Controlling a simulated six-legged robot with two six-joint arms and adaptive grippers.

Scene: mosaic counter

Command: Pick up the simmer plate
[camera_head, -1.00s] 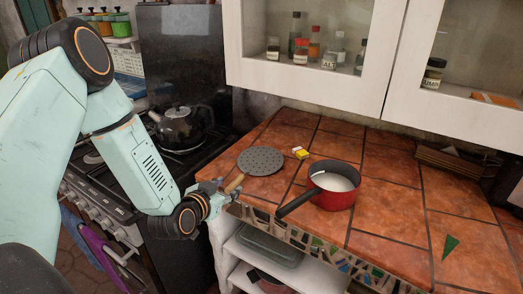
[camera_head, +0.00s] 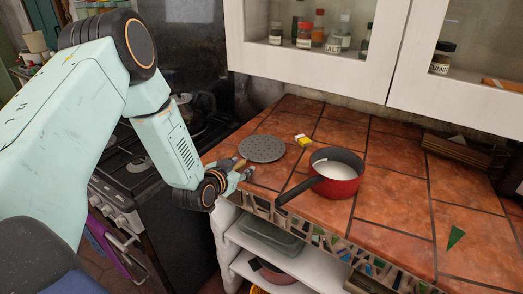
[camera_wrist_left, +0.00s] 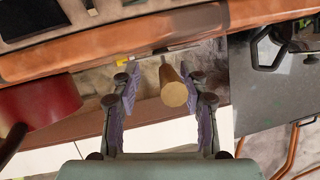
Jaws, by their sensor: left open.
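The simmer plate (camera_head: 261,148) is a round grey disc with many small holes and a wooden handle. It lies on the orange tiled counter near its left end, with its handle pointing toward my left gripper (camera_head: 240,170). In the left wrist view, the round end of the wooden handle (camera_wrist_left: 174,94) shows between the two open fingers of my left gripper (camera_wrist_left: 160,88), nearer the right finger. I see no clear contact between fingers and handle. The disc is not clearly seen in the left wrist view. My right gripper is not in view.
A red saucepan (camera_head: 337,178) with white contents stands right of the plate, its dark handle pointing to the front edge. A small yellow and white block (camera_head: 303,140) lies behind. The stove (camera_head: 135,175) is on the left. Glass-door cabinets (camera_head: 310,55) hang above the counter.

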